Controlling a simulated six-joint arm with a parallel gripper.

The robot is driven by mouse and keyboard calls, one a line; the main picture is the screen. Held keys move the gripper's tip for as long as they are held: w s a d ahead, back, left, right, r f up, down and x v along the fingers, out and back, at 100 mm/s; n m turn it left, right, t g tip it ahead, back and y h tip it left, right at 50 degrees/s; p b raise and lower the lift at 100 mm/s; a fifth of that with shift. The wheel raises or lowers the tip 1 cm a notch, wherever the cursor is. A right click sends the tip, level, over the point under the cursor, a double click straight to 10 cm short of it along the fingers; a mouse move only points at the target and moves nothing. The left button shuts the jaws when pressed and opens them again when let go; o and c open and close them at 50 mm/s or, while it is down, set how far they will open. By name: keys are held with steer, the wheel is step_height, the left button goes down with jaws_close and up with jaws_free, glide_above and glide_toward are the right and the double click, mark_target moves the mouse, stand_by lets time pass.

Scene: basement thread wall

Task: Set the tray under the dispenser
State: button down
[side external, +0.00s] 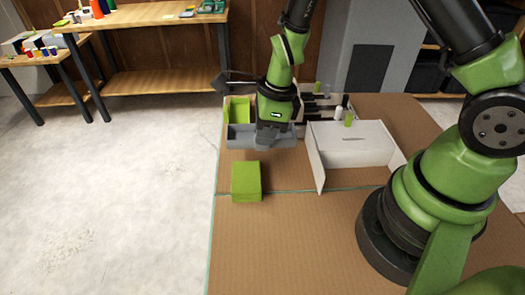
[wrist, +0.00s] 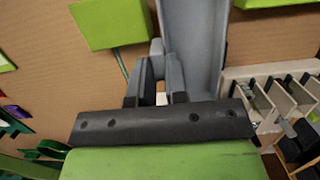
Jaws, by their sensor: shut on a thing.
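The grey tray (side external: 241,137) is a long, shallow piece at the far left part of the cardboard-topped table. My gripper (side external: 270,139) points down and is shut on the tray's near wall, around the middle. Whether the tray touches the table is unclear. Behind it is a rack with black and white dividers (side external: 318,100), probably the dispenser; it also shows in the wrist view (wrist: 275,98). My arm hides part of it.
A green block (side external: 246,180) lies in front of the tray. A green bin (side external: 239,109) stands just behind the tray's left end. A white open box (side external: 352,146) stands to the right, with small white and green cylinders behind it. The table front is clear.

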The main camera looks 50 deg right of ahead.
steer(key=shift+r, duration=0.3)
steer(key=shift+r, duration=0.1)
